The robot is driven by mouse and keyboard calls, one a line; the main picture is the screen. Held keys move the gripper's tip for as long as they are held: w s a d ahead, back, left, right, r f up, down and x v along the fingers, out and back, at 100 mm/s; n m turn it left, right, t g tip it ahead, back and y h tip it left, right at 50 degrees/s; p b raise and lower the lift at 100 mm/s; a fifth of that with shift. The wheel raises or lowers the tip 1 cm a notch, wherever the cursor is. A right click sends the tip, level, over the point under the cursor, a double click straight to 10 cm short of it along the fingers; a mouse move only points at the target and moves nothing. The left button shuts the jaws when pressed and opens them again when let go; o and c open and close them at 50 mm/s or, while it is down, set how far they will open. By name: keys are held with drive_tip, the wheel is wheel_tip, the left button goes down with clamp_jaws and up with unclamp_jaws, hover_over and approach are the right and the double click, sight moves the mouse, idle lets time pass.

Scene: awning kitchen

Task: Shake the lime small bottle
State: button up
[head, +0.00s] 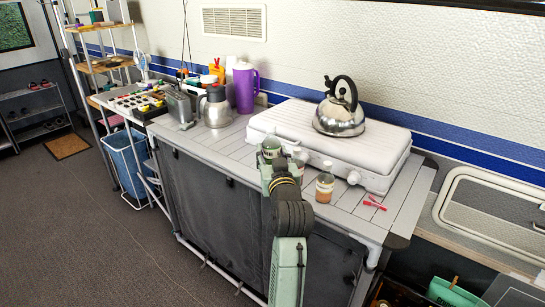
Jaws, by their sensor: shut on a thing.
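A small clear bottle with a white cap and amber-brown contents (325,183) stands upright near the front edge of the counter, just right of my arm. A pale, clear shape that may be another small bottle (300,156) shows partly behind my arm. I cannot tell which of them, if either, is the lime small bottle. My pale green arm with dark joints rises from the bottom of the head view over the counter's front edge. My gripper is hidden behind the arm, so its fingers and anything between them do not show.
A white stove unit (390,152) carrying a steel kettle (339,116) stands behind the arm. Red utensils (374,203) lie to the right. A steel jug (215,107) and a purple pitcher (244,88) stand at the left. The grey slatted counter (178,134) has bare room near its front.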

sight(272, 134)
wheel_tip(272, 134, up, 5)
wheel_tip(272, 134, down, 5)
drive_tip(key=b, duration=0.3)
drive_tip(key=shift+b, duration=0.35)
wheel_tip(272, 134, up, 5)
drive_tip(key=p, duration=0.4)
drive_tip(key=shift+r, duration=0.15)
wheel_tip(272, 134, down, 6)
drive_tip(key=b, duration=0.4)
drive_tip(key=shift+r, duration=0.2)
wheel_tip(272, 134, up, 6)
drive_tip(key=p, duration=0.4)
drive_tip(key=shift+f, duration=0.2)
drive_tip(key=shift+f+b, duration=2)
drive_tip(key=shift+f, duration=0.75)
drive_tip(key=shift+r, duration=0.1)
